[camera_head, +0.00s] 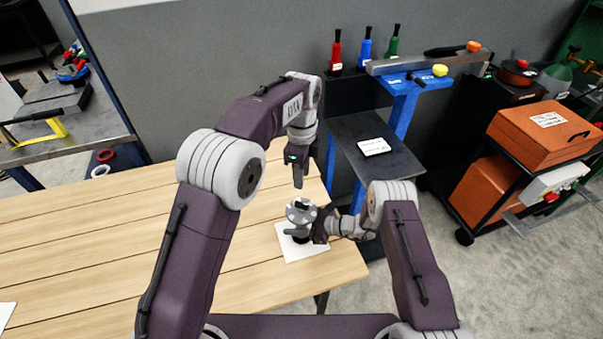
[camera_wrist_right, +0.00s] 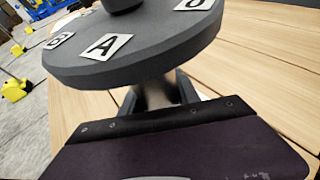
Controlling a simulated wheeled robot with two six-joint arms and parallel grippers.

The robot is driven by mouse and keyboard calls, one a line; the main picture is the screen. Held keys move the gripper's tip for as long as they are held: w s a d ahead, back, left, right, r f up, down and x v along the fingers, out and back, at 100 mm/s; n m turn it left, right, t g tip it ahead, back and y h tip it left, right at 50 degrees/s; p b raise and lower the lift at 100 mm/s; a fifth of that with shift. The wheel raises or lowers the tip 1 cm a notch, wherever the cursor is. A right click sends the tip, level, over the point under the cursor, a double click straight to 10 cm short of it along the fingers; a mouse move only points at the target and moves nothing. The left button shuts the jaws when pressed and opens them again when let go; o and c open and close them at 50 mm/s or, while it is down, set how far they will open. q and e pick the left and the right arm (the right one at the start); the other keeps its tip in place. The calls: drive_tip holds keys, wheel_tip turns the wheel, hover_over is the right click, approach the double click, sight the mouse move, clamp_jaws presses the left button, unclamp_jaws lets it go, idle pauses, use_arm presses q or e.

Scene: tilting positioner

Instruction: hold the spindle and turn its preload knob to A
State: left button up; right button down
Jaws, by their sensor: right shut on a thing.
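The spindle (camera_head: 300,236) stands on a white sheet near the table's right end. Its round grey top plate (camera_head: 291,213) carries a dark preload knob (camera_head: 301,204). The right wrist view shows the plate (camera_wrist_right: 165,58) from the side, with white letter tags; one reads A (camera_wrist_right: 106,46). Only the bottom of the knob (camera_wrist_right: 124,4) shows there. My right gripper (camera_head: 311,230) is shut on the spindle's neck (camera_wrist_right: 158,95), just under the plate. My left gripper (camera_head: 299,180) points down above the knob, apart from it. Its finger gap cannot be made out.
The white sheet (camera_head: 315,252) lies under the spindle on the wooden table (camera_head: 110,235). Behind stand a blue-framed bench (camera_head: 400,95), a dark board with a white card (camera_head: 374,146), and several bottles. An orange-box cart (camera_head: 540,130) is at right.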

drive_tip(key=c, duration=0.8)
unclamp_jaws()
drive_tip(key=shift+d, duration=0.1)
